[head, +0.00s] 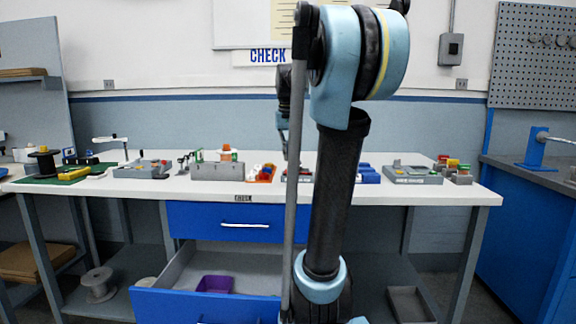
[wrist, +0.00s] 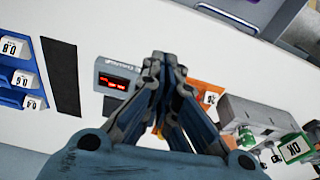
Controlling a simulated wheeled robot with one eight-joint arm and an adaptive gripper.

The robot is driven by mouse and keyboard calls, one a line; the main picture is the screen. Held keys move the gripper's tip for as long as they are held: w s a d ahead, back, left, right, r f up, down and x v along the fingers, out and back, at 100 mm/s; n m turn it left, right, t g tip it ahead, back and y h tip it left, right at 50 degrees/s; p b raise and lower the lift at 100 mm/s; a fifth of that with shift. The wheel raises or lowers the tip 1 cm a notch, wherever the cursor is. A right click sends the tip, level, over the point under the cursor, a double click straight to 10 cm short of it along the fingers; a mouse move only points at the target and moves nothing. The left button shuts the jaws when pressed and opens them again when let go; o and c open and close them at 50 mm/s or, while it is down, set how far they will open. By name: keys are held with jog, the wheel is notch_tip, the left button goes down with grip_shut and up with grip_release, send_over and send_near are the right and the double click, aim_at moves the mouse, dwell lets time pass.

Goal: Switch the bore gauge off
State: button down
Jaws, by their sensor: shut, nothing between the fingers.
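A small grey box with a lit red digital display (wrist: 118,82) lies on the white bench in the wrist view; I take it to be the bore gauge. Its label is too small to read surely, and I cannot make out its switch. My gripper (wrist: 163,58) is shut and empty, its fingertips just right of the box in the picture. I cannot tell how far above the bench they are. In the head view, the box is mostly hidden behind my arm.
Blue bins with number labels (wrist: 18,75) stand left in the wrist view. An orange tray (wrist: 212,88) lies right, beside a grey fixture (wrist: 250,118) and an OK sign (wrist: 295,149). In the head view, a lower blue drawer (head: 205,304) stands open, holding a purple bin (head: 214,284).

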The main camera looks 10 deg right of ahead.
notch_tip(320, 180, up, 6)
jog(key=m, duration=0.1)
send_over(288, 172)
jog(key=w, duration=0.2)
jog(key=f, duration=0.4)
jog(key=w+f, duration=0.1)
jog(key=f, duration=0.8)
jog(key=shift+w+d+f, duration=0.15)
jog(key=shift+d, duration=0.25)
jog(key=shift+w+d+f+g, duration=0.15)
jog(key=shift+w+f+g, duration=0.05)
jog(key=shift+f+g, duration=0.45)
jog(key=shift+s+r, duration=0.1)
jog(key=shift+s, duration=0.1)
